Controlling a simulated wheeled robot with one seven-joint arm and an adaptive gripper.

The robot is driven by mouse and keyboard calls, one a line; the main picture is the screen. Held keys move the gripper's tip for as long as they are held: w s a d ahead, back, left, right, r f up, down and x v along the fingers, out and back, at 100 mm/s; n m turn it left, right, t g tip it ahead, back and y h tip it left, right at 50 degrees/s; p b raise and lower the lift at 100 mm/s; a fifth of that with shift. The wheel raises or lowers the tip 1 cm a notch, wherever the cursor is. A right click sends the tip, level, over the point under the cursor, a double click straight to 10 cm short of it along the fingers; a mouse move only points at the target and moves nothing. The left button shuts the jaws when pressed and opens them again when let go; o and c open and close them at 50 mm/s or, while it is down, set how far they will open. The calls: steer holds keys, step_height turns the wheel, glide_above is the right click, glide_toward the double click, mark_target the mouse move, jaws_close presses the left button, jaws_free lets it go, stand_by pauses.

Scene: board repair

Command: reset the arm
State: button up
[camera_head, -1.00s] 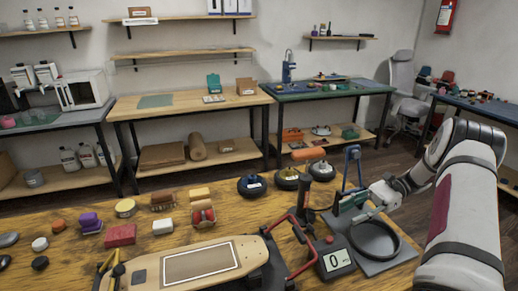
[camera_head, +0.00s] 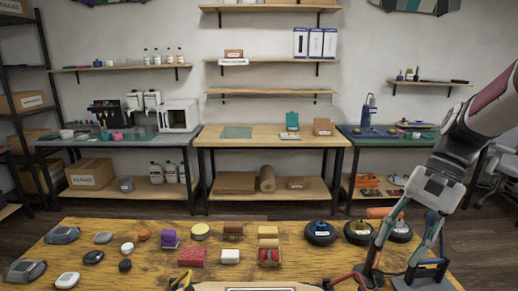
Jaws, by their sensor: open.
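My arm reaches in from the right edge. My gripper (camera_head: 396,266) hangs pointing down over the right end of the wooden workbench (camera_head: 140,240), with its two fingers spread apart and nothing seen between them. The board (camera_head: 262,289) shows only as a thin strip at the bottom edge.
Behind are a wooden table (camera_head: 268,138) and shelves. The air above the bench's left half is free.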

steer(key=s+a+r+n+t+h+p, duration=0.1)
steer(key=s+a+r+n+t, duration=0.1)
steer(key=s, duration=0.4)
steer(key=s+a+r+n+t+h+p, duration=0.1)
steer(key=s+a+r+n+t+h, duration=0.1)
steer(key=s+n, duration=0.2)
steer(key=s+a+r+n+t+h+p, duration=0.1)
steer(key=s+a+r+n+t+h, duration=0.1)
steer(key=s, duration=0.5)
steer(key=shift+s+a+r+n+p, duration=0.35)
steer(key=shift+a+r+n, duration=0.05)
steer(key=shift+a+n, duration=0.1)
